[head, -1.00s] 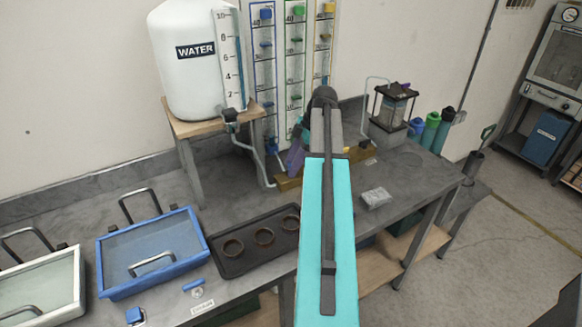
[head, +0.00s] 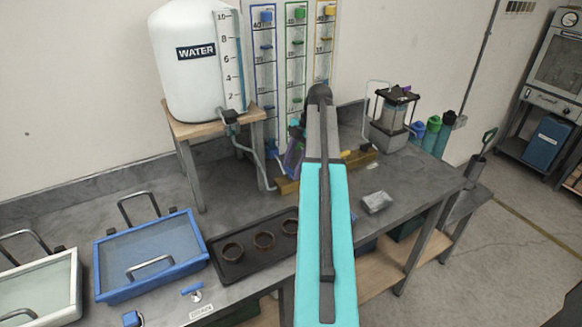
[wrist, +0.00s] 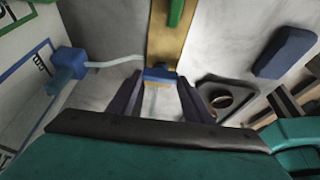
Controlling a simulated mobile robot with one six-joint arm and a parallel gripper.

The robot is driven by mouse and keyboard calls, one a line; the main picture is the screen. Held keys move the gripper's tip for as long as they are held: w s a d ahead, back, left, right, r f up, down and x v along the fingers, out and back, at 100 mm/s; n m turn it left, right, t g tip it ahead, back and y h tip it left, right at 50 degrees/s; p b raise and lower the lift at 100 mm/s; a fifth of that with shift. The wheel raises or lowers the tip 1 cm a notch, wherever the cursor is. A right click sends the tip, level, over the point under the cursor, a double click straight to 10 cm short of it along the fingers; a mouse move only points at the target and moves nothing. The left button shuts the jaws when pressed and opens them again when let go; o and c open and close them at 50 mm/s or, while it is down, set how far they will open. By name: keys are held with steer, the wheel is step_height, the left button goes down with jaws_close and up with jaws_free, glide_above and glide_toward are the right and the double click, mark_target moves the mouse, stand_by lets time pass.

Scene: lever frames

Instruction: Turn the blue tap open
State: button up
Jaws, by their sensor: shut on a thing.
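The blue tap (wrist: 161,74) sits at the end of a tan manifold strip (wrist: 168,40) in the wrist view. Its blue part lies between the two dark fingers of my gripper (wrist: 160,86), which is shut on it. A pale stem shows below the blue part between the fingers. In the head view my gripper (head: 293,154) is at the left end of the manifold (head: 287,186), largely behind my arm. The blue tap cannot be made out there. How far it is turned is not clear.
A green tap handle (wrist: 175,12) is farther along the strip. The white water tank (head: 190,75) stands on a wooden stand at left, with marked tubes behind the manifold. A dark tray with rings (head: 228,268) lies in front. A lantern-like device (head: 394,110) stands at right.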

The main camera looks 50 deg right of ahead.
steer(key=o, duration=1.1)
steer(key=shift+w+d, duration=0.1)
steer(key=shift+w, duration=0.1)
steer(key=shift+c, duration=0.2)
steer(key=shift+s, duration=0.1)
steer(key=shift+r, duration=0.1)
steer(key=p+v, duration=0.7)
steer(key=v, duration=0.6)
steer(key=shift+r, duration=0.35)
steer(key=shift+s, duration=0.2)
